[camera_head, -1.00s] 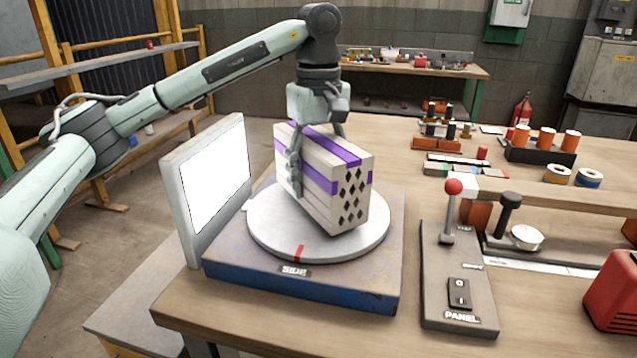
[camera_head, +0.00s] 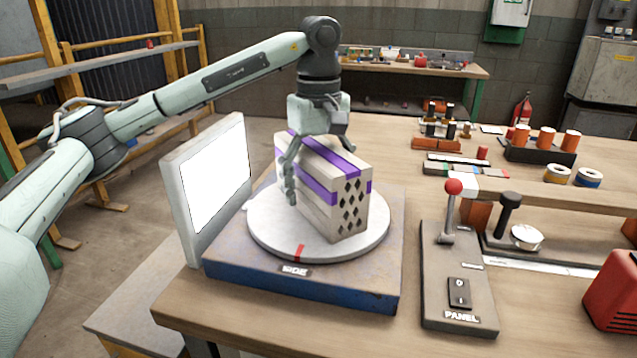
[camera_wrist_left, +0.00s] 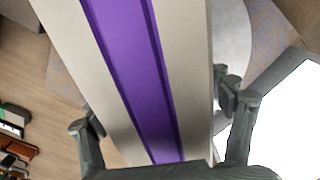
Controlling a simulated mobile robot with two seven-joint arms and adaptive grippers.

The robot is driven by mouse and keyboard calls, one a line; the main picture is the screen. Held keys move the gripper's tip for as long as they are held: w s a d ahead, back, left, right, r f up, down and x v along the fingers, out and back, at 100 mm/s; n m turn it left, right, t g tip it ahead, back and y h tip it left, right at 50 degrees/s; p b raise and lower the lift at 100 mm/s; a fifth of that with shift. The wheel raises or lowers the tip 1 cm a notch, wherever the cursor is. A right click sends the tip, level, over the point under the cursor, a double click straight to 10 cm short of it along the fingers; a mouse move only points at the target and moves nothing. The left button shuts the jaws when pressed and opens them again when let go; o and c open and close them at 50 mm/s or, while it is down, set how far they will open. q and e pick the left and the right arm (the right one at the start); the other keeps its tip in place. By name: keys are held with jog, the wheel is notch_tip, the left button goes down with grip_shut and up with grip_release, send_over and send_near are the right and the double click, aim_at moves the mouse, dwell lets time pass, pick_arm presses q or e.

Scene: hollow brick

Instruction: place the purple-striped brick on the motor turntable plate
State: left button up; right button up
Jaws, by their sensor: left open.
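The purple-striped brick (camera_head: 322,200) is cream with purple bands and diamond-shaped holes in its end face. It rests on the round, light turntable plate (camera_head: 268,236), which has a red mark at its front edge. My left gripper (camera_head: 312,170) is open over the brick, its near finger beside the brick's left face. In the left wrist view the brick's top with its purple stripe (camera_wrist_left: 130,70) runs between the two spread fingers, with gaps at the sides. The far finger is mostly hidden behind the brick in the head view. My right gripper is not in view.
A white-faced panel (camera_head: 212,185) stands close to the plate's left. A control panel with a red-knobbed lever (camera_head: 458,285) is to the right. A red box (camera_head: 615,290) sits at the right edge. Orange cylinders (camera_head: 547,138) stand at the back right.

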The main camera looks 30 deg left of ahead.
aim_at(319, 148)
pick_arm(q)
notch_tip(319, 148, up, 12)
jog(key=shift+r, duration=0.15)
dwell(0.4)
dwell(0.9)
dwell(0.4)
